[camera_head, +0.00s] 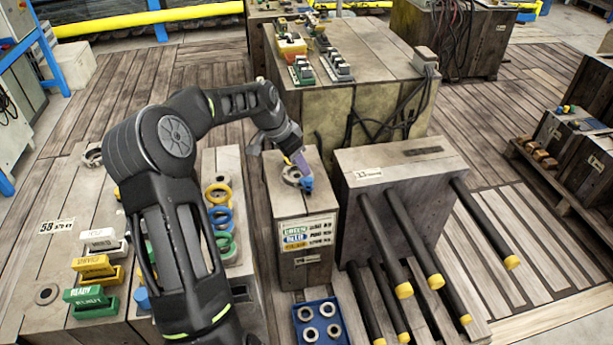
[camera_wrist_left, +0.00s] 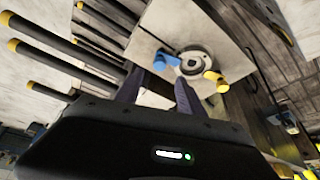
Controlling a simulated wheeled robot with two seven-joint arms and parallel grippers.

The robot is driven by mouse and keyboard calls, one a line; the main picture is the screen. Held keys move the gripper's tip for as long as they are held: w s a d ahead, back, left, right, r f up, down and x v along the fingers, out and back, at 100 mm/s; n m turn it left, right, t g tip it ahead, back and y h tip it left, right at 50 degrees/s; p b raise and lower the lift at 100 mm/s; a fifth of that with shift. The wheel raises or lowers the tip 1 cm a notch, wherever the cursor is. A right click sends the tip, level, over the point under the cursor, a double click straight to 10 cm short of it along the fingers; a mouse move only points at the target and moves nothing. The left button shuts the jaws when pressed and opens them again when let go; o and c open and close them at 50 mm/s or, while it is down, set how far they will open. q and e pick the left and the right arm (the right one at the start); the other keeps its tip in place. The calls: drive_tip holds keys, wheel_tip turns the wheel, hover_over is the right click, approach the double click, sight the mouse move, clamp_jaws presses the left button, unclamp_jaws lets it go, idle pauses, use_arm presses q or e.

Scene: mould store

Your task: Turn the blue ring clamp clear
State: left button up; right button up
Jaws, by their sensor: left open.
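A blue clamp (camera_head: 307,184) sits on top of the narrow wooden block (camera_head: 284,205), close below my left gripper. In the left wrist view the blue clamp (camera_wrist_left: 167,59) lies beside a grey metal ring (camera_wrist_left: 193,63). A yellow clamp (camera_wrist_left: 216,81) is on the ring's other side. My left gripper (camera_head: 299,161) is over the block, its purple fingers partly covering the ring (camera_head: 291,175) in the head view. In the wrist view its fingers (camera_wrist_left: 157,91) are apart and empty, short of the blue clamp. My right gripper is out of view.
A grey block with black, yellow-capped bars (camera_head: 397,238) stands right of the narrow block. A blue tray (camera_head: 337,338) with several rings lies in front. Yellow, blue and green rings (camera_head: 217,215) and labelled coloured blocks (camera_head: 95,264) stand left, partly behind my arm.

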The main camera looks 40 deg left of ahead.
sight(308, 179)
use_arm(q)
drive_tip(key=x, duration=0.7)
drive_tip(key=shift+w+b, duration=0.1)
drive_tip(key=shift+b, duration=0.3)
drive_tip(key=shift+d, duration=0.1)
clamp_jaws()
